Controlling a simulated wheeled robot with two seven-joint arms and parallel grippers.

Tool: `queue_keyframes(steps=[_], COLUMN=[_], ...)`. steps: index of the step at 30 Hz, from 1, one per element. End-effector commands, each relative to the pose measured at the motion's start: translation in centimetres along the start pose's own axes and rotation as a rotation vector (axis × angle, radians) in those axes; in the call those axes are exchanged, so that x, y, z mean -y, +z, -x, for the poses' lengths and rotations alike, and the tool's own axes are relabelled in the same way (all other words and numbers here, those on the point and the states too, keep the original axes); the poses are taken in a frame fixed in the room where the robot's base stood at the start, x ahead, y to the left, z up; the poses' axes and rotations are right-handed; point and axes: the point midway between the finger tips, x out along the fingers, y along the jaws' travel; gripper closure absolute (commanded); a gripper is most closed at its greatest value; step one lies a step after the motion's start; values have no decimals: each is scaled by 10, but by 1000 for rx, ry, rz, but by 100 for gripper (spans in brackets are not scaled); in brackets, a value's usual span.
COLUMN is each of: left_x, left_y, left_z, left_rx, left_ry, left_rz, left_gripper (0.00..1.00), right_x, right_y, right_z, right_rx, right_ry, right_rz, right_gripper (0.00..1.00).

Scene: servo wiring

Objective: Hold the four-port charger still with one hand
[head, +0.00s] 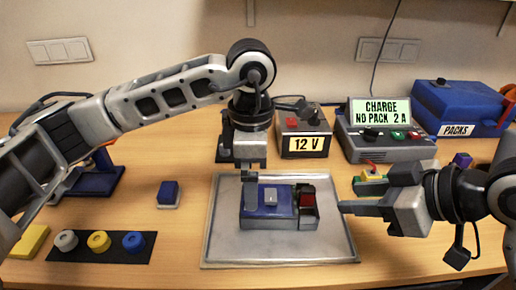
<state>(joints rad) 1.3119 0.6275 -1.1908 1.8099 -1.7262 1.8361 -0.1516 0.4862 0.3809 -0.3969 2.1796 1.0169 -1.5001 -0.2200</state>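A grey charger (360,146) stands at the back right of the table. Its raised green display (380,111) reads "CHARGE NO PACK 2 A", and dark, green and red parts sit on its top. I cannot count its ports. My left gripper (250,203) points down at the left part of a blue box on a tray; I cannot tell whether it touches the box or how far its fingers are apart. My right gripper (343,207) points left over the tray's right edge, in front of and apart from the charger.
The grey tray (225,250) holds the blue box (266,222) with a red-topped part. A "12 V" unit (303,145) and a blue "PACKS" box (455,103) flank the charger. Left are a blue block (168,192) and a black strip (75,247) with rings.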

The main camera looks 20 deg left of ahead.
Motion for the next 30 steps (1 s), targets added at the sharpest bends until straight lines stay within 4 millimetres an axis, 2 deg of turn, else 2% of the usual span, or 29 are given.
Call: queue_keyframes(steps=[1,6,12,18,26,30], left_x=[1,1,0,0,0,0], left_y=[0,0,0,0,0,0], left_z=[-12,-44,-70,-81,-81,-81], left_rx=[-1,-1,-1,0,0,0], left_ry=[-4,-4,-1,0,0,0], left_rz=[0,0,1,-1,-1,-1], left_gripper=[0,0,0,0,0,39], right_x=[0,0,0,0,0,0], right_y=[0,0,0,0,0,0], right_z=[0,0,0,0,0,0], right_rx=[0,0,0,0,0,0], right_ry=[1,1,1,1,1,1], right_rz=[-1,-2,-2,-2,-2,-2], right_gripper=[64,64,64,64,64,64])
